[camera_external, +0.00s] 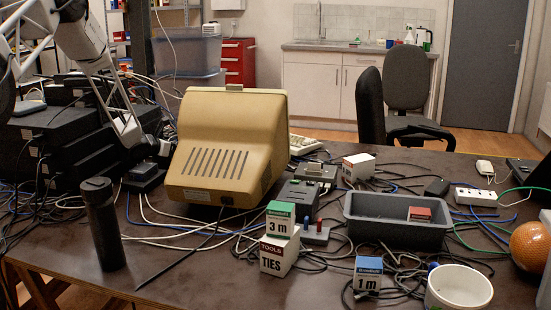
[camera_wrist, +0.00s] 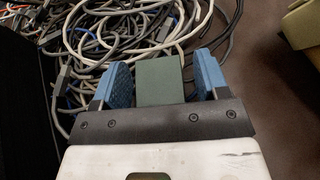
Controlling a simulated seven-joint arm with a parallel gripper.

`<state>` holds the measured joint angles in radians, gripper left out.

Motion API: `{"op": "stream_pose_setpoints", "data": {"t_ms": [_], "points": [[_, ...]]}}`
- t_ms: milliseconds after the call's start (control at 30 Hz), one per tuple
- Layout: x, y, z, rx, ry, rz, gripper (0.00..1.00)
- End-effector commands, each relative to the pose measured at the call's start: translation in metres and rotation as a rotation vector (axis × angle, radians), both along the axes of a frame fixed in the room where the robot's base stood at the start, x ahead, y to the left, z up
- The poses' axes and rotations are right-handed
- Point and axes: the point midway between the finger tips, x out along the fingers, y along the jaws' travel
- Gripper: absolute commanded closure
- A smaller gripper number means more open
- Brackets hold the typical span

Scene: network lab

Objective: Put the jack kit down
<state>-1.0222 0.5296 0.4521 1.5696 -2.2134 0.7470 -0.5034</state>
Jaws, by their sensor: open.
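My gripper (camera_external: 152,150) is beside the left side of the beige monitor, low over the cable-strewn table. In the wrist view, its two blue fingers (camera_wrist: 162,82) are spread apart. A dark green box (camera_wrist: 160,76) stands between them, with a small gap visible on each side. No label on it can be read, so I cannot tell for sure that it is the jack kit. In the external view a dark block (camera_external: 143,175) shows just below the fingers; whether it is the same box is unclear.
The beige monitor (camera_external: 226,145) stands right of my gripper. A black bottle (camera_external: 103,225) stands at the front left. Loose cables (camera_wrist: 130,30) lie around the green box. A grey tray (camera_external: 398,233) holds a small red-topped box (camera_external: 419,214). Boxes marked 3 m (camera_external: 280,228), TIES (camera_external: 278,255) and 1 m (camera_external: 367,277) stand at the front.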

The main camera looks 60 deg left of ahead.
Motion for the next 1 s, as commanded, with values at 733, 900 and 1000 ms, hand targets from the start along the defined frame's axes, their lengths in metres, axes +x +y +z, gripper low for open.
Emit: {"op": "stream_pose_setpoints", "data": {"t_ms": [733,900,1000], "points": [[-0.043,-0.018,0.023,0.001,-0.001,0.001,0.32],[-0.056,-0.023,0.028,0.000,0.000,0.000,0.32],[-0.061,-0.025,0.030,0.000,0.000,0.001,0.32]]}}
